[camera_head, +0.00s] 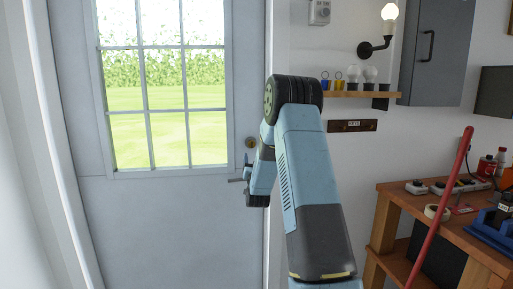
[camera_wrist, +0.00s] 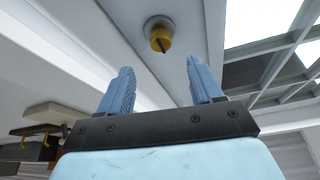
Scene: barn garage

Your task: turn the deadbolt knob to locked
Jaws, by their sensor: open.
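The deadbolt knob (camera_wrist: 160,40) is a small brass-yellow turn piece with a dark slanted line on its face, on a round grey base. In the wrist view it lies just beyond my gripper (camera_wrist: 158,66), roughly centred between the two blue fingertips. The fingers are apart, with nothing between them, and do not appear to touch the knob. In the head view the deadbolt (camera_head: 250,142) shows on the right side of the grey door (camera_head: 180,215), left of my arm. My arm hides most of my gripper there.
A lever handle (camera_head: 237,180) sticks out below the deadbolt, close to my wrist. Right of the door are a shelf (camera_head: 355,94) with bulbs, a key rack (camera_head: 352,126), a wall lamp (camera_head: 374,46), a wooden workbench (camera_head: 470,238) and a leaning red pole (camera_head: 437,210).

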